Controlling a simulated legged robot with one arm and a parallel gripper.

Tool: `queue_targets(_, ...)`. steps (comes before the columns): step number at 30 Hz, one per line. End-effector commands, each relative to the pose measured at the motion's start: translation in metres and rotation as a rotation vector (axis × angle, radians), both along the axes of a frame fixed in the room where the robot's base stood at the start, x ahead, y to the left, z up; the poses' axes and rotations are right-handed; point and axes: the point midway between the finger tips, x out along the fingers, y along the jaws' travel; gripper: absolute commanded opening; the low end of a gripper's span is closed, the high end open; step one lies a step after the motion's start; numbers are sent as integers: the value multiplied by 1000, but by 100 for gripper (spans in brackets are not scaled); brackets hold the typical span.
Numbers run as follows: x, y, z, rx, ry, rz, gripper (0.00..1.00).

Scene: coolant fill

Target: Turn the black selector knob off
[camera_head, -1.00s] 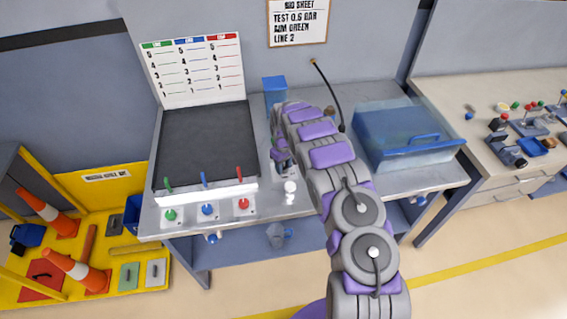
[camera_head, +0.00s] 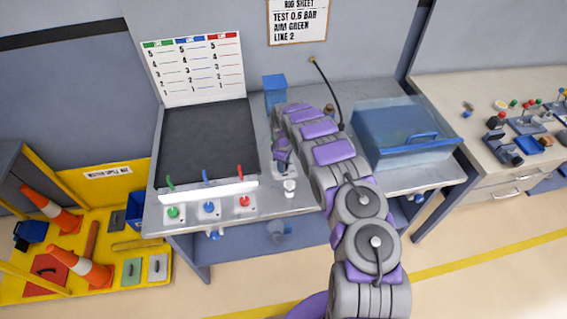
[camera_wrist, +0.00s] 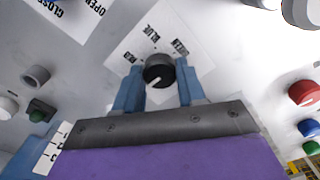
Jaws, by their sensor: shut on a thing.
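The black selector knob (camera_wrist: 158,71) sits on a white panel in the wrist view. Its plate carries the words RED, BLUE and GREEN. Its white pointer faces the lower left of that view, away from these words. My gripper (camera_wrist: 157,74) has its two blue fingers on either side of the knob and is shut on it. In the head view my gripper (camera_head: 281,155) is low over the bench, right of the coloured levers, and the knob cannot be made out there. Any mark below the knob is hidden by the gripper.
Red (camera_wrist: 304,92), blue (camera_wrist: 308,128) and green knobs are at the wrist view's right. A small green part (camera_wrist: 40,111) is at its left.

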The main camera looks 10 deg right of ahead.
Motion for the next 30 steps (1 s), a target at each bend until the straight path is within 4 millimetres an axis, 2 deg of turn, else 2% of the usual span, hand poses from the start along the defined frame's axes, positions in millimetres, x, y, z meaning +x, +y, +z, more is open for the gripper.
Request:
queue_targets(8, 3, 0, 2, 0, -9, 1, 9)
queue_targets(9, 3, 0, 2, 0, -9, 0, 42)
queue_targets(16, 1, 0, 2, 0, -6, 0, 64)
queue_targets(25, 0, 0, 2, 0, -4, -1, 65)
queue_targets(30, 1, 0, 12, 0, -4, -1, 65)
